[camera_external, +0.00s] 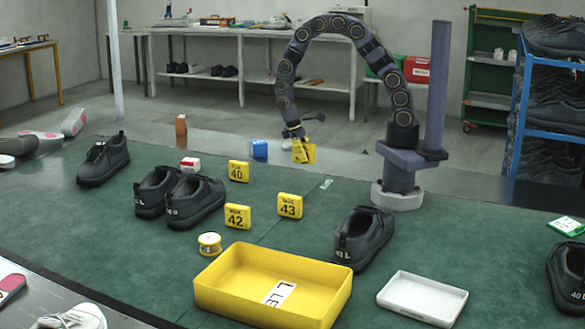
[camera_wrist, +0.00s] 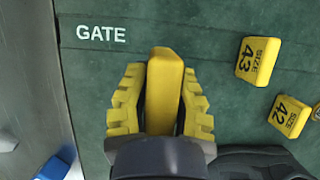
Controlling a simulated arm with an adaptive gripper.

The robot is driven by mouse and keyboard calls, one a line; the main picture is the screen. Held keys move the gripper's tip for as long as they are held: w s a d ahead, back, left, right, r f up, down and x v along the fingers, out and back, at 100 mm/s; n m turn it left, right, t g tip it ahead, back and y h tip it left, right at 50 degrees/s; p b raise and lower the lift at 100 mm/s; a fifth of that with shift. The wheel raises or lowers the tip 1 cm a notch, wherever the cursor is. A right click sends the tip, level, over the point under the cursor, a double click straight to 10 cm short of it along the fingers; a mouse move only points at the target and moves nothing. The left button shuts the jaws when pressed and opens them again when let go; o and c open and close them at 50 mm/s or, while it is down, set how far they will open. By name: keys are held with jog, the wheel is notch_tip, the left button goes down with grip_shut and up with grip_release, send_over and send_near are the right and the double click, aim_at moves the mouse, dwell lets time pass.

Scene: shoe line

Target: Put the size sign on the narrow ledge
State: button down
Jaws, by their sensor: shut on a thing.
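My gripper (camera_external: 303,142) hangs above the far part of the green mat, pointing down. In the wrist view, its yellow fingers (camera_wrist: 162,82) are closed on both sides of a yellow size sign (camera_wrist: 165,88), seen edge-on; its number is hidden. The held sign also shows in the external view (camera_external: 304,153), clear of other objects. Other yellow size signs stand on the mat: 40 (camera_external: 238,171), 42 (camera_external: 237,216) and 43 (camera_external: 290,206). A grey strip (camera_external: 218,143) runs along the mat's far edge; I cannot tell whether it is the narrow ledge.
A blue box (camera_external: 259,149) stands near the strip, left of my gripper. Dark shoes (camera_external: 195,202), a yellow tray (camera_external: 230,297), a white tray (camera_external: 422,298) and a yellow-and-white round item (camera_external: 209,244) occupy the mat. The mat around the GATE lettering (camera_wrist: 101,34) is clear.

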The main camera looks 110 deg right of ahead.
jog(key=s+d+r, duration=0.3)
jog(key=s+d, duration=1.2)
jog(key=w+d+f, duration=0.1)
jog(key=d+f, duration=0.1)
jog(key=d, duration=0.2)
jog(key=w+d+f, duration=0.1)
jog(key=d+f, duration=0.2)
jog(key=d, duration=0.1)
jog(key=w+d+f, duration=0.1)
jog(key=d+f, duration=0.2)
jog(key=d, duration=0.1)
jog(key=shift+w, duration=0.4)
jog(key=shift+w+d+f, duration=0.25)
jog(key=shift+d+f, duration=0.5)
jog(key=shift+f, duration=1.7)
jog(key=shift+f, duration=0.1)
jog(key=c, duration=1.1)
grip_release()
